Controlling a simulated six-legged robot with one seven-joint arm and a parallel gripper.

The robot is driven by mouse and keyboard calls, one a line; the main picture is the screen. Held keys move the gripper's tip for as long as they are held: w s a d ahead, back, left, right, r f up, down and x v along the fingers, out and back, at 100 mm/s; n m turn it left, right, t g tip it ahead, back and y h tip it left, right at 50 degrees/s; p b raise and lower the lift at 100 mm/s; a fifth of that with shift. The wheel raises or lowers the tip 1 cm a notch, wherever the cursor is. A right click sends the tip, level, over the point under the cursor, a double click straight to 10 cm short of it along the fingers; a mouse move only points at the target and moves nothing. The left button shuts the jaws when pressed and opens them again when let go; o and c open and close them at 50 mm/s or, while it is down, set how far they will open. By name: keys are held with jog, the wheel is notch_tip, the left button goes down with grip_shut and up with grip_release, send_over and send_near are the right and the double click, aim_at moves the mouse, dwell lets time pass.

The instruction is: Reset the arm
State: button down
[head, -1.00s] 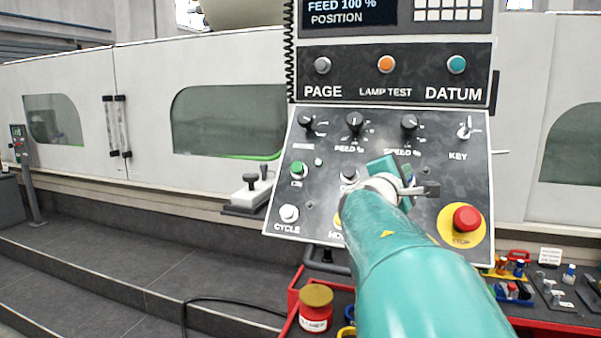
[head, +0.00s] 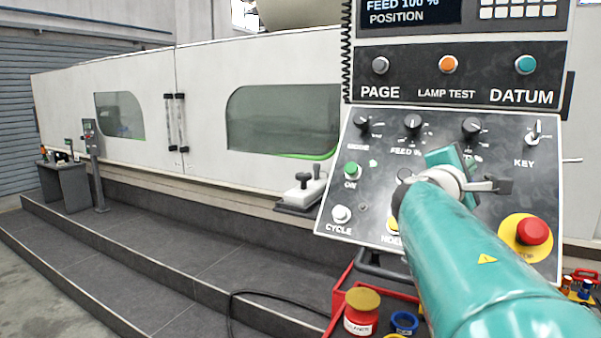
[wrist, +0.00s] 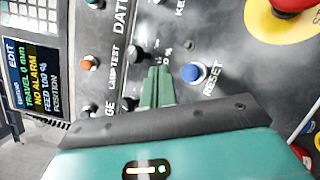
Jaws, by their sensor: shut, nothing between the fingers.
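My teal arm reaches in from the lower right in the head view, in front of a dark sloped control panel (head: 385,185). My gripper (wrist: 158,72) shows in the wrist view as two green fingers shut together with nothing between them. They point at the panel, close to a dark knob (wrist: 138,54) and left of the blue RESET button (wrist: 194,72). I cannot tell whether the fingertips touch the panel. In the head view my wrist hides part of the panel's middle.
A red stop button (head: 534,231) on a yellow disc sits right of my arm. A red cart with a gold-lidded jar (head: 361,311) stands below the panel. Behind are a white machine wall (head: 205,110) and dark steps (head: 150,255); the floor at left is open.

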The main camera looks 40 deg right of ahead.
jog(key=shift+a, duration=0.1)
dwell(0.7)
jog(key=w+a+f+m+t+y, duration=0.1)
jog(key=w+a+f+m+y, duration=0.3)
jog(key=a+f, duration=0.55)
jog(key=w+a+f+m+t+y, duration=0.15)
jog(key=a+f+y, duration=0.35)
jog(key=a+f, duration=0.5)
jog(key=s+a+f+m+y, duration=0.1)
jog(key=a+f+y, duration=0.4)
jog(key=a, duration=0.7)
jog(key=s+a+f+y, duration=0.2)
jog(key=a+f+y, duration=0.2)
jog(key=a, duration=0.8)
notch_tip(320, 180, down, 3)
jog(key=shift+a+r+m+y, duration=0.15)
jog(key=shift+a+m+y, duration=0.2)
jog(key=shift+y, duration=0.05)
jog(key=shift+d, duration=0.2)
